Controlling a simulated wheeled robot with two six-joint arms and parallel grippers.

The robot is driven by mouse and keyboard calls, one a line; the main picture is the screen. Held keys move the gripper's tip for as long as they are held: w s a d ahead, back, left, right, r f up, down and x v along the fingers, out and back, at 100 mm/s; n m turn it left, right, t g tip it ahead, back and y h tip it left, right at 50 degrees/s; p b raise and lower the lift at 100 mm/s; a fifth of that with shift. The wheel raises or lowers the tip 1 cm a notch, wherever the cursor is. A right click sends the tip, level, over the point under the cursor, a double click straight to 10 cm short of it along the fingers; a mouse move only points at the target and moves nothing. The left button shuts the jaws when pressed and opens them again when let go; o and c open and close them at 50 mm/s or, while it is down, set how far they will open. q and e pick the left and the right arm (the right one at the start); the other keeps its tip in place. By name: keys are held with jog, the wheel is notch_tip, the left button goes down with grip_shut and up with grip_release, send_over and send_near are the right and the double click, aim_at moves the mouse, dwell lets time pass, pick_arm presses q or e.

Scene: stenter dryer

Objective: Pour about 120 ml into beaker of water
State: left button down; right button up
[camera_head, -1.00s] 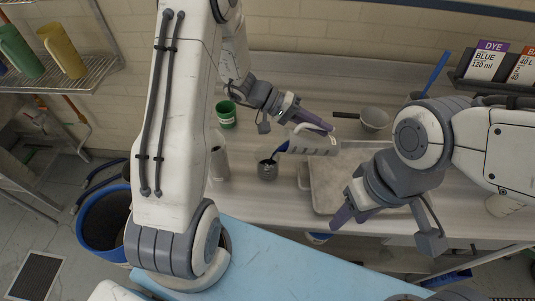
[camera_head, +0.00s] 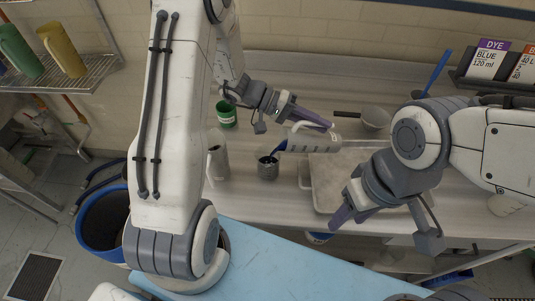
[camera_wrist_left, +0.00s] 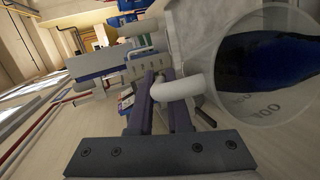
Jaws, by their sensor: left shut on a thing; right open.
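My left gripper (camera_head: 306,120) is shut on the handle of a white measuring jug (camera_head: 318,145). The jug is tipped far over to the left, with blue liquid at its lip. In the left wrist view the jug (camera_wrist_left: 207,55) shows dark blue liquid inside, and its handle sits between the fingers (camera_wrist_left: 165,105). My right gripper (camera_head: 347,208) is open and empty at the front of the bench.
A shallow metal tray (camera_head: 325,190) lies right of the beaker. A green cup (camera_head: 226,114), a pale jug (camera_head: 217,160) and a handled bowl (camera_head: 374,118) stand around. A sign (camera_head: 488,60) reads DYE BLUE 120 ml.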

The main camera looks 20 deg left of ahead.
pick_arm(q)
jog(key=shift+s+a+r+h+b, duration=0.3)
jog(key=shift+a+b, duration=0.15)
jog(key=shift+b, duration=0.15)
